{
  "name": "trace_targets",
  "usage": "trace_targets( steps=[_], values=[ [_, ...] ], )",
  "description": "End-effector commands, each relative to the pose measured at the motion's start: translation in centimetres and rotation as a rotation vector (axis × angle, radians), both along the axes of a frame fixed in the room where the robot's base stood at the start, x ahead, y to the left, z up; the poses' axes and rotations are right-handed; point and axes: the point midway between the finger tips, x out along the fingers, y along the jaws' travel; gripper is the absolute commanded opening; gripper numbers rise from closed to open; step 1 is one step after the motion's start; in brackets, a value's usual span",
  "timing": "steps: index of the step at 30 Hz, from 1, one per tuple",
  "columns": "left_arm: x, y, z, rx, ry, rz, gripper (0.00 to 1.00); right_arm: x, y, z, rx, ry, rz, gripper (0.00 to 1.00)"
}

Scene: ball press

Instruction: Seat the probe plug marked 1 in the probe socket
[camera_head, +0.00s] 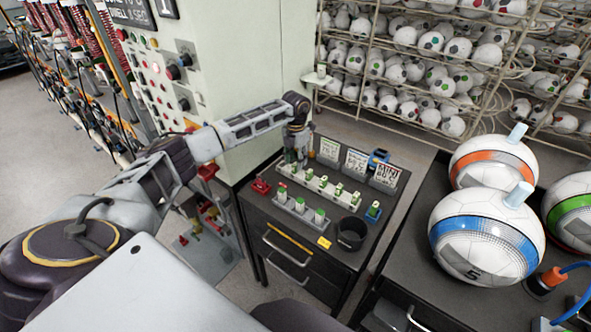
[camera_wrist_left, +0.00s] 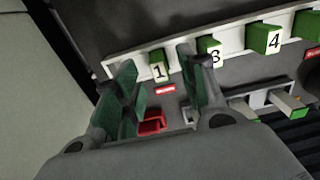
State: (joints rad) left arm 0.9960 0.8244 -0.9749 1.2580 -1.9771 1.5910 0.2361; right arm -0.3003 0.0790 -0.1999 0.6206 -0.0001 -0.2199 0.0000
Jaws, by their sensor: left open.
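The probe plug marked 1 (camera_wrist_left: 158,71) is a green block with a white number tag, standing at the end of a white rack (camera_wrist_left: 118,68) in the left wrist view. My left gripper (camera_wrist_left: 156,66) is open, with its green-padded fingers to either side of plug 1 in that picture; I cannot tell whether they touch it. In the head view my left gripper (camera_head: 294,156) points down over the far left end of the white rack (camera_head: 333,191), where it partly hides the plugs. A red block (camera_wrist_left: 152,121) is in the wrist view; whether it is the probe socket is unclear.
More numbered plugs, such as the one marked 4 (camera_wrist_left: 265,39), stand along the rack. A grey block with green-topped pieces (camera_head: 299,209), a black cup (camera_head: 351,233) and upright cards (camera_head: 356,160) share the cabinet top. A pale machine cabinet (camera_head: 245,70) rises behind on the left.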

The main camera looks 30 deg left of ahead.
Motion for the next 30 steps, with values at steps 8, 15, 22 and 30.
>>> trace_targets(
  steps=[8,15,22,30],
  values=[
    [0.0,0.0,-2.5,-0.001,0.001,-0.001,0.41,0.0,0.0,0.9,0.0,0.0,0.0,0.4],
    [0.0,0.1,-2.9,0.0,0.0,-0.001,0.41,0.0,0.0,0.9,0.0,0.001,0.0,0.4],
    [0.0,0.1,-2.9,-0.001,0.0,-0.001,0.41,0.0,-0.1,0.9,-0.001,0.001,0.001,0.4],
    [0.0,0.1,-2.9,-0.001,0.0,-0.001,0.15,0.0,-0.1,0.9,-0.001,0.001,0.001,0.4]
  ],
)
